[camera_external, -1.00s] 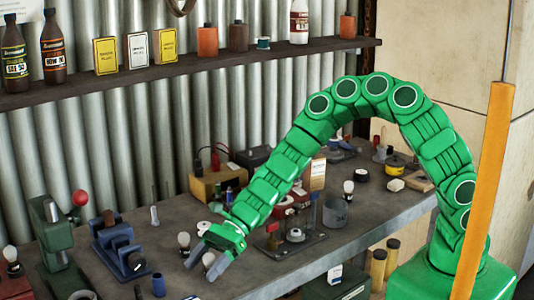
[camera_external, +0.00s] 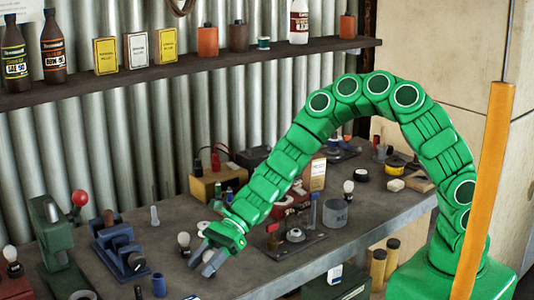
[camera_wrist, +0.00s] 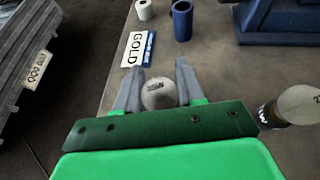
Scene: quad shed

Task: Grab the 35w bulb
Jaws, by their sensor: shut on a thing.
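My gripper (camera_external: 201,263) is low over the front of the workbench, with its fingers on either side of a pale round bulb. In the wrist view my gripper (camera_wrist: 158,85) is shut on this bulb (camera_wrist: 159,94). Dark marking shows on its globe, but I cannot read the wattage. A second bulb (camera_wrist: 299,104) with a dark, lettered base is just to the right of my gripper. That bulb also shows in the external view (camera_external: 183,240), behind my fingers. I cannot tell whether the held bulb touches the bench.
A blue vise (camera_external: 122,250) stands to the left. Another bulb (camera_external: 348,187) is farther right. The bench's front edge is close to my gripper.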

